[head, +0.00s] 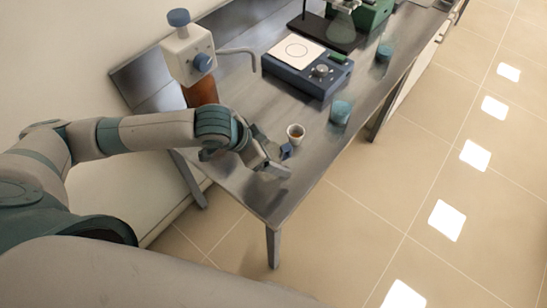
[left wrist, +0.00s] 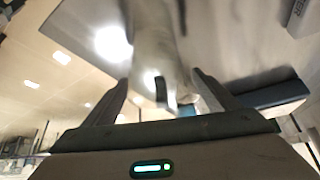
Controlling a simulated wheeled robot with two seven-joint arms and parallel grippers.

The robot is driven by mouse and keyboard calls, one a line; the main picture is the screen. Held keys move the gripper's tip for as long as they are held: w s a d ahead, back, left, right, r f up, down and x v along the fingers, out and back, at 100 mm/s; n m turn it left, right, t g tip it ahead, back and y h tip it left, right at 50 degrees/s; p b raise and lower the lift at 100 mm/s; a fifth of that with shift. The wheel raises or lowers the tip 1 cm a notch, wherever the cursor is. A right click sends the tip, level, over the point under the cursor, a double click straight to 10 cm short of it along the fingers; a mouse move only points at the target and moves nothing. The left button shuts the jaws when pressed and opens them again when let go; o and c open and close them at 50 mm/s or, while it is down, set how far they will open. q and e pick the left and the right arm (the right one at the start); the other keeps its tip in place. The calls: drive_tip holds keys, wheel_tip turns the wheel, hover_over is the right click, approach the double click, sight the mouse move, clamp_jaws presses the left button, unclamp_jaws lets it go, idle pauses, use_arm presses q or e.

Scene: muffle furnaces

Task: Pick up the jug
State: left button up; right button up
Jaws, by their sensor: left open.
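My left gripper (head: 274,163) is open over the near end of the metal bench. A small white cup-like vessel (head: 296,133) with brown contents stands upright just beyond it, apart from the fingers as far as I can tell. Two clear vessels with teal contents stand along the right edge, a nearer one (head: 341,110) and a farther one (head: 384,51). I cannot tell surely which vessel is the jug. In the left wrist view the open fingers (left wrist: 160,88) frame a blurred pale shape (left wrist: 155,45) that I cannot identify. My right gripper is not in view.
A bottle-top dispenser (head: 190,50) on an amber bottle, with a bent spout, stands left of the bench middle. A blue hotplate (head: 305,68) with a white top sits farther back. A dark stand base (head: 332,33) is behind it. Tiled floor is free at right.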

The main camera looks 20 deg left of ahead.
sight(279, 158)
use_arm(q)
drive_tip(key=shift+p+x, duration=0.7)
drive_tip(key=shift+x, duration=1.45)
drive_tip(key=c, duration=1.1)
